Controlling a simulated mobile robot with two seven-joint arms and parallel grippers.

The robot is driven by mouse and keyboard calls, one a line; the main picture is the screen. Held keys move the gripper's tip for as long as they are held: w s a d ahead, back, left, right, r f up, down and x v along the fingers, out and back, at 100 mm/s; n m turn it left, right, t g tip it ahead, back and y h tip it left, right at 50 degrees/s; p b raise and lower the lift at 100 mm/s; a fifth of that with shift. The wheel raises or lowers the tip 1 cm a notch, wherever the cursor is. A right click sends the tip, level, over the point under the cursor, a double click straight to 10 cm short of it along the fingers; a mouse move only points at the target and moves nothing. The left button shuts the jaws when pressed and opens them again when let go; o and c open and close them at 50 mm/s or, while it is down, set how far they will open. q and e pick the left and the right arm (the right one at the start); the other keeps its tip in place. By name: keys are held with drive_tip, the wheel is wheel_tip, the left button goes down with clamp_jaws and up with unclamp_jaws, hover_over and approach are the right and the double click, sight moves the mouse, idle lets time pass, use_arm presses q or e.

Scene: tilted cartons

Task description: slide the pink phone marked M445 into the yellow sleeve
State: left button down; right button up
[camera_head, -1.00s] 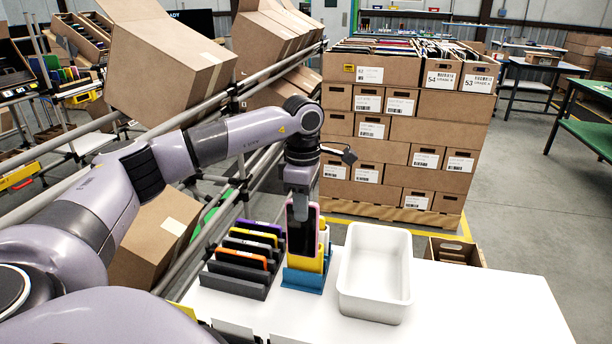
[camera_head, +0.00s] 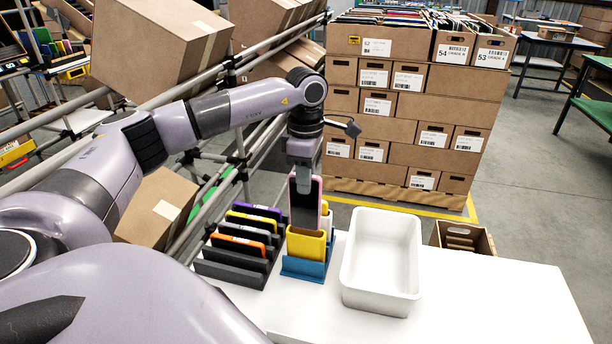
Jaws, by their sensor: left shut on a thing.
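My left gripper (camera_head: 304,180) is shut on the pink-edged phone (camera_head: 305,212) and holds it upright. The phone's dark face points toward me; its M445 mark is not readable. The yellow sleeve (camera_head: 305,246) stands upright in a blue stand (camera_head: 303,270) on the white table, right below the phone. The phone's lower end meets the sleeve's top edge in the picture; I cannot tell whether it is inside the mouth or just above or behind it. My right gripper is not in view.
A dark rack (camera_head: 232,265) with purple, yellow and orange-edged phones stands just left of the sleeve. An empty white bin (camera_head: 382,292) stands close on the right. The table's right side (camera_head: 490,300) is clear. Stacked cartons (camera_head: 410,110) stand behind.

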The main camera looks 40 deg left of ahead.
use_arm(q)
drive_tip(key=b, duration=0.4)
hover_over(306, 228)
drive_tip(key=shift+w+a+f, duration=0.15)
drive_tip(key=shift+f, duration=1.85)
drive_tip(key=shift+w+a+f, duration=0.15)
drive_tip(key=shift+f, duration=1.85)
drive_tip(key=shift+f+b, duration=1.3)
drive_tip(key=shift+f, duration=0.7)
drive_tip(key=shift+f, duration=0.3)
drive_tip(key=c, duration=0.9)
unclamp_jaws()
drive_tip(key=shift+c, duration=0.2)
